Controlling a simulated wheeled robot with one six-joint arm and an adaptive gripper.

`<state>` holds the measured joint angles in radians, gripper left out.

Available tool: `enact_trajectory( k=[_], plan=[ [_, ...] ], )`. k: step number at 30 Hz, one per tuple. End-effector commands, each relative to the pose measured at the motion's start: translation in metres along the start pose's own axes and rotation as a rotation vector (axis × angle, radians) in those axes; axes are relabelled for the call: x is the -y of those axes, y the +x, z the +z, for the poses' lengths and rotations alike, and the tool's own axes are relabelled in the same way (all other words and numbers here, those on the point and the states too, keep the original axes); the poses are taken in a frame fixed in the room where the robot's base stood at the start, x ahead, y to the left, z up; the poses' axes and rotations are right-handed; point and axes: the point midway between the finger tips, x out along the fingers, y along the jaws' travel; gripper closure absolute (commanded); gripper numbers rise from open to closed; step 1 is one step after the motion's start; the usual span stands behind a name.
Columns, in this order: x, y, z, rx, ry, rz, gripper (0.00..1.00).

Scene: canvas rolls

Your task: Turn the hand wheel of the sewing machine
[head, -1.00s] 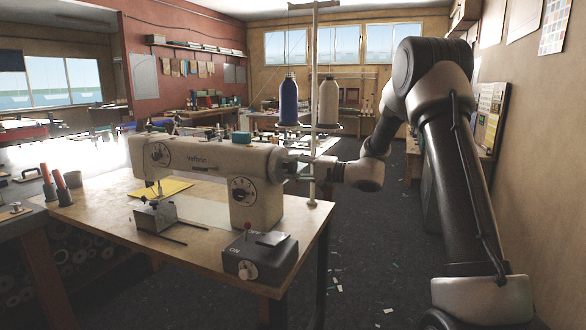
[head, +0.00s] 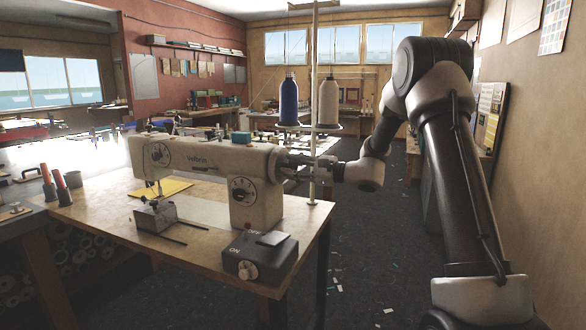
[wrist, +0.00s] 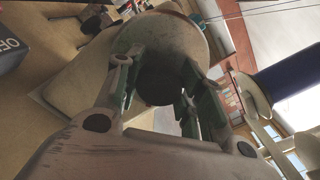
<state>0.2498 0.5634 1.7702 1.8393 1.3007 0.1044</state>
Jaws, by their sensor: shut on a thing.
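The cream sewing machine (head: 205,165) stands on the wooden table, its hand wheel end facing right. In the wrist view the round hand wheel (wrist: 172,40) lies between my fingers, its near face dark in shadow. My gripper (wrist: 158,82) is shut on the wheel, one finger on each side.
The thread stand pole (head: 313,100) rises close to my gripper, with a blue spool (head: 289,103) and a beige spool (head: 328,102). A dark switch box (head: 259,257) sits at the front of the table (head: 105,215). Open floor lies to the right.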

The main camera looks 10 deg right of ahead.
Motion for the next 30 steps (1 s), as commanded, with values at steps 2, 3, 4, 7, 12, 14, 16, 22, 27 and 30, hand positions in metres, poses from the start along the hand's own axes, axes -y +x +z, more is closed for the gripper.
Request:
enact_trajectory(
  k=[2,3,4,7,12,14,16,22,27,30],
  plan=[
    [-0.0008,-0.0007,-0.0012,-0.002,0.072,0.001,0.85],
    [-0.0008,-0.0007,-0.0012,-0.003,0.110,0.001,0.85],
    [-0.0009,-0.0007,-0.0012,-0.003,0.138,0.001,0.85],
    [-0.0009,-0.0007,-0.0012,-0.003,0.233,0.001,0.85],
    [-0.0010,-0.0007,-0.0013,-0.003,0.394,0.001,0.85],
    [-0.0010,-0.0007,-0.0013,-0.003,0.450,0.001,0.85],
    [-0.0010,-0.0007,-0.0013,-0.003,0.512,0.001,0.85],
    [-0.0011,-0.0007,-0.0014,-0.003,0.670,0.001,0.85],
    [-0.0012,-0.0008,-0.0014,-0.003,0.770,0.001,0.85],
    [-0.0012,-0.0008,-0.0015,-0.004,0.813,0.001,0.85]
  ],
)
